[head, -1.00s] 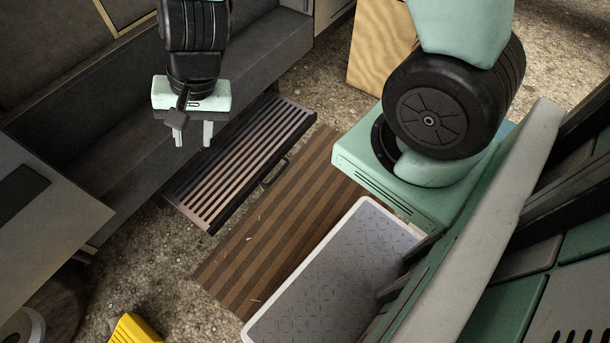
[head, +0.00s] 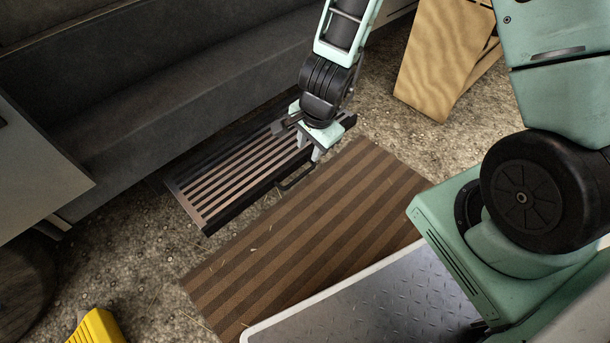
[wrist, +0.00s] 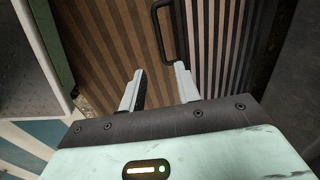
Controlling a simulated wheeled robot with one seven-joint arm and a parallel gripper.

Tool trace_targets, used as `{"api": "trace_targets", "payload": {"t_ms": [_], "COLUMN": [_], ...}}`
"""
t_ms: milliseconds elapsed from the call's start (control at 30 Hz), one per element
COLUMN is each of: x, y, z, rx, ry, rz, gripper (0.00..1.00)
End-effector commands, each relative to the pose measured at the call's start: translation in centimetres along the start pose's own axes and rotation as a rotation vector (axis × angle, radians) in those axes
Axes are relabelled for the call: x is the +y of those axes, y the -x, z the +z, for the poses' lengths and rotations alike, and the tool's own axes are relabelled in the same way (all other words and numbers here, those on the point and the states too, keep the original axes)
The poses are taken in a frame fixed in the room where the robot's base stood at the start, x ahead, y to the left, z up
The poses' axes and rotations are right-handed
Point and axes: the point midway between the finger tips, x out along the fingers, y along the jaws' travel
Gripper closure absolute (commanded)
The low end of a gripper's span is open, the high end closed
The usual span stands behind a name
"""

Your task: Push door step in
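The door step (head: 232,178) is a slatted tray with a dark frame, sticking out from under the van's grey sill. A black bar handle (head: 297,178) is on its front edge. In the wrist view the slatted step (wrist: 222,50) lies right of centre, with the handle (wrist: 160,28) at the top. My gripper (head: 309,148) is over the right part of the step, close to its front edge near the handle. In the wrist view my gripper (wrist: 160,88) has its two fingers apart with nothing between them. I cannot tell whether a finger touches the step.
A brown striped mat (head: 300,240) lies on the gravel in front of the step. A wooden box (head: 440,60) stands at the upper right. A grey cabinet (head: 35,180) is at the left, and a yellow object (head: 97,328) at the bottom left.

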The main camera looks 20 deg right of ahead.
Motion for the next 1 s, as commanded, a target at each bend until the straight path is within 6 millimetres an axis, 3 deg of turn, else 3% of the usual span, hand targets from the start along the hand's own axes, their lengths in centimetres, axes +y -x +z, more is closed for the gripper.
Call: {"api": "trace_targets", "payload": {"t_ms": [33,100,500,700,1000], "x": [0.2,0.2,0.1,0.0,-0.1], "y": [-1.9,-3.3,-10.6,-12.0,-12.1], "z": [0.0,0.0,0.0,0.0,0.0], "rx": [-0.002,-0.002,-0.002,-0.002,-0.002], "ry": [-0.002,0.0,0.001,0.001,0.002], "rz": [0.002,0.001,0.001,0.0,0.0], "gripper": [0.67,0.67,0.67,0.67,0.67]}}
